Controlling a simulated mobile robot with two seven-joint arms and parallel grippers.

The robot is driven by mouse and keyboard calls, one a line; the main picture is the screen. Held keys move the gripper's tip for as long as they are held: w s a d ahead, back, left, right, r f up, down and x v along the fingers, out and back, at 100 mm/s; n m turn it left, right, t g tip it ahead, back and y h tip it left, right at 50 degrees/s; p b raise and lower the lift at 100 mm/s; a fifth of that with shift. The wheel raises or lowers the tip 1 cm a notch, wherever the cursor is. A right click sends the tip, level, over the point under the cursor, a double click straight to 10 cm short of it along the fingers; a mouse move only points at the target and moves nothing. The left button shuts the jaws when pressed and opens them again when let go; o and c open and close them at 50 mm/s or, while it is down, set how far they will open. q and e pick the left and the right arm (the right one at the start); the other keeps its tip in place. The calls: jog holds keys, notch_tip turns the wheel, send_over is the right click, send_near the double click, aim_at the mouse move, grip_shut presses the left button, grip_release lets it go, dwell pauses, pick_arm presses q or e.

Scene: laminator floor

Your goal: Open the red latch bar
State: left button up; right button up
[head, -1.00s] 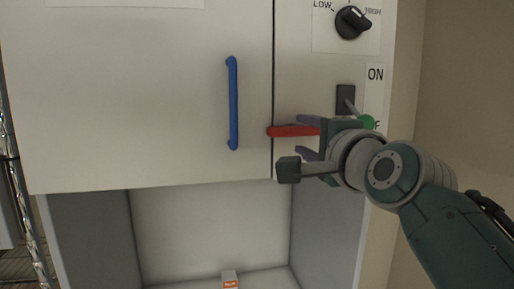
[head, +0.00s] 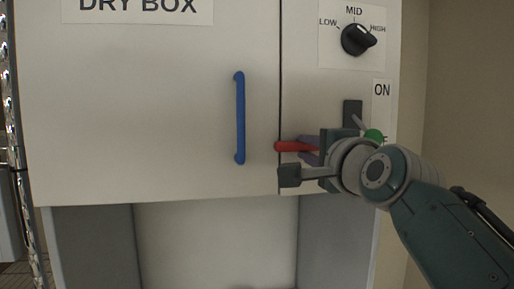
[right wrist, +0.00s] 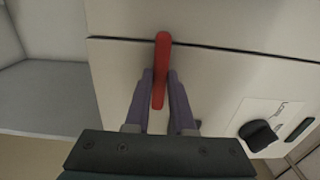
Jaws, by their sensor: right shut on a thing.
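The red latch bar (head: 294,146) lies level across the seam at the right edge of the dry box door (head: 150,110), its free end pointing left. My right gripper (head: 308,148) comes in from the right and is shut on the bar. In the right wrist view the purple fingers (right wrist: 160,96) stand on both sides of the red bar (right wrist: 161,62), whose end reaches past the fingertips over the seam. My left gripper is not in view.
A blue upright handle (head: 240,118) is on the door, left of the bar. A black dial (head: 358,40) and a switch with a green-tipped lever (head: 373,135) sit on the right panel, close to my right wrist. An open bay lies below.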

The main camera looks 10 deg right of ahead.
grip_shut()
jog(key=shift+n, duration=0.3)
jog(key=n, duration=0.2)
jog(key=shift+n, duration=0.4)
jog(key=n, duration=1.1)
jog(key=shift+n, duration=1.7)
jog(key=o, duration=0.8)
grip_release()
